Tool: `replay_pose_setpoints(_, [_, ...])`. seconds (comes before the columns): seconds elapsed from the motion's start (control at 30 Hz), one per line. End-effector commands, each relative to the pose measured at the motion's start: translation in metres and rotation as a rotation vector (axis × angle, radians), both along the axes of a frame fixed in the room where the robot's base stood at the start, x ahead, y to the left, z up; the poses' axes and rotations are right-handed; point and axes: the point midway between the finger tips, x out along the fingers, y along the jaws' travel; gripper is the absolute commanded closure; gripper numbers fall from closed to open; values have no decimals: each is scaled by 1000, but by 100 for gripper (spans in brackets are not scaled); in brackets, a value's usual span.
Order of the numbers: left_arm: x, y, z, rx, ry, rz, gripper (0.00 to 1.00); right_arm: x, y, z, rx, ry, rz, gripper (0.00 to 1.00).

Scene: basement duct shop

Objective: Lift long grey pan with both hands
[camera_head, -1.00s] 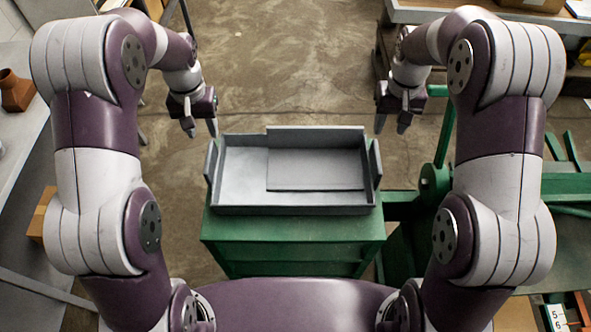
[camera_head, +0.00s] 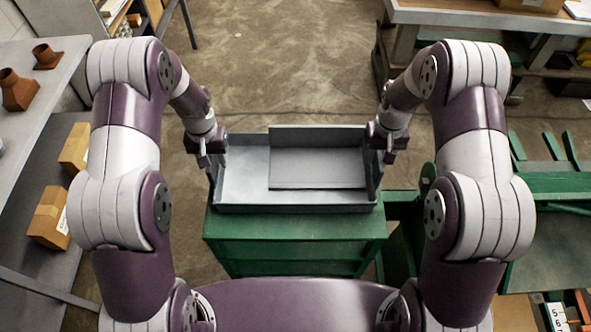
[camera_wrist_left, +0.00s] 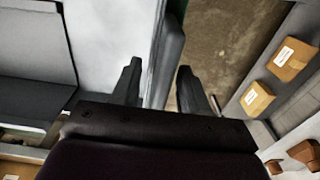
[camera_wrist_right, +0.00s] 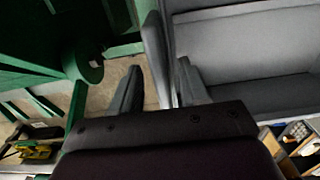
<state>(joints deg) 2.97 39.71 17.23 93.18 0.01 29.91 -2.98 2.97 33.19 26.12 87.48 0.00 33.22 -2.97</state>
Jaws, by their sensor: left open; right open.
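The long grey pan (camera_head: 245,193) rests on top of a green cabinet (camera_head: 290,228), with a raised plate at each end. A flat grey panel (camera_head: 318,165) is in its right part. My left gripper (camera_head: 210,165) is at the pan's left end, open; in the left wrist view its fingers (camera_wrist_left: 156,88) stand on either side of the pan's end wall (camera_wrist_left: 165,55). My right gripper (camera_head: 384,158) is at the right end, open; in the right wrist view its fingers (camera_wrist_right: 160,85) straddle the other end wall (camera_wrist_right: 156,50). Contact cannot be told.
A green machine frame (camera_head: 540,185) stands close to the right of the cabinet. A grey shelf unit (camera_head: 40,110) with cardboard boxes (camera_head: 48,220) is at the left. A workbench (camera_head: 480,15) is at the back right. The floor behind the pan is clear.

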Motion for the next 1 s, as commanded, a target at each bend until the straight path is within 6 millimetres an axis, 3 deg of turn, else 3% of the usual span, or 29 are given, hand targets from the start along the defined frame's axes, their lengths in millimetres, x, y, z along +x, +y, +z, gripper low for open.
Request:
replay_pose_setpoints(0.27, [0,0,-2,0,-1,0,55,0,0,-2,0,0,0,55])
replay_pose_setpoints(0.37, [0,0,-1,0,-1,0,81,0,0,-2,0,0,0,81])
replay_pose_setpoints(0.4, [0,0,-1,0,-1,0,94,0,0,-2,0,0,0,94])
replay_pose_setpoints(0.43, [0,0,-1,0,-1,0,100,0,0,-2,0,0,0,100])
replay_pose_setpoints(1.0, [0,2,-1,2,-1,0,100,0,-2,-2,-2,0,-1,100])
